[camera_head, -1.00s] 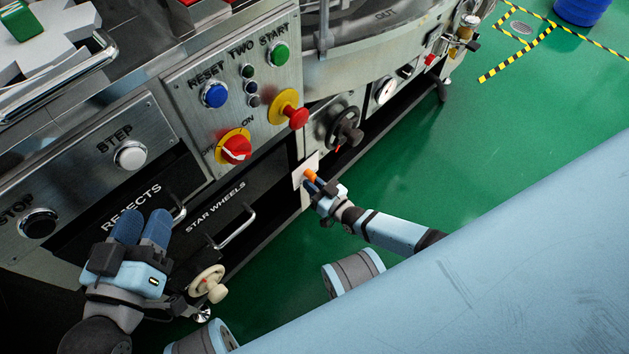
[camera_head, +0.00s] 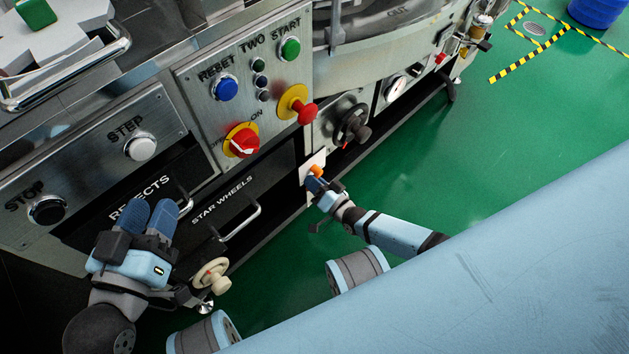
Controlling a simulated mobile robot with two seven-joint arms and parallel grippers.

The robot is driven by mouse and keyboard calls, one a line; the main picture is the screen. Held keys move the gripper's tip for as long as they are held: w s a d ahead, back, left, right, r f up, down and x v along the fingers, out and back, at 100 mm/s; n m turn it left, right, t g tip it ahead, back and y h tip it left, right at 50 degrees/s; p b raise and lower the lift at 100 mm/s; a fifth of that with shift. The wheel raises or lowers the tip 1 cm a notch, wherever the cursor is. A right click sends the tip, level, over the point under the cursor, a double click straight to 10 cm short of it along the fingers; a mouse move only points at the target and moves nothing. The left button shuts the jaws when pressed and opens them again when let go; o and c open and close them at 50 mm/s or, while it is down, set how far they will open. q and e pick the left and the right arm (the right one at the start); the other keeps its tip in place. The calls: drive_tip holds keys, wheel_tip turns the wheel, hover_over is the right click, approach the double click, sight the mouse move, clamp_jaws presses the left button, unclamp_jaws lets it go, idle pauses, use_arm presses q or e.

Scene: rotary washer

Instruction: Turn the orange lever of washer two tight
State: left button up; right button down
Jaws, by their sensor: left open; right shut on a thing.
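The orange lever (camera_head: 316,170) sits in front of a small pale plate (camera_head: 311,161) low on the washer's front, below the black hand knob. My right gripper (camera_head: 314,182) is shut on the orange lever; its fingers hide the lever's lower part. My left gripper (camera_head: 151,216) is open and empty, in front of the REJECTS drawer, away from the lever. The washer's control panel (camera_head: 201,110) is marked TWO.
A black hand knob (camera_head: 356,128) juts out just above the lever. The red emergency button (camera_head: 305,113) and red switch (camera_head: 243,143) are on the panel. Drawer handles and a cream handwheel (camera_head: 211,277) stick out near my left gripper. Green floor (camera_head: 480,150) is clear at right.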

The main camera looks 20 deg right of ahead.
idle(0.4)
drive_tip(key=c, duration=1.1)
unclamp_jaws()
use_arm(q)
wheel_tip(320, 180, up, 3)
drive_tip(key=shift+a+r+t+p, duration=0.2)
drive_tip(key=shift+t+p, duration=0.5)
drive_tip(key=shift+p, duration=0.45)
use_arm(e)
drive_tip(key=v, duration=0.7)
drive_tip(key=shift+s+d, duration=0.1)
drive_tip(key=shift+s, duration=0.2)
use_arm(q)
drive_tip(key=shift+f, duration=0.1)
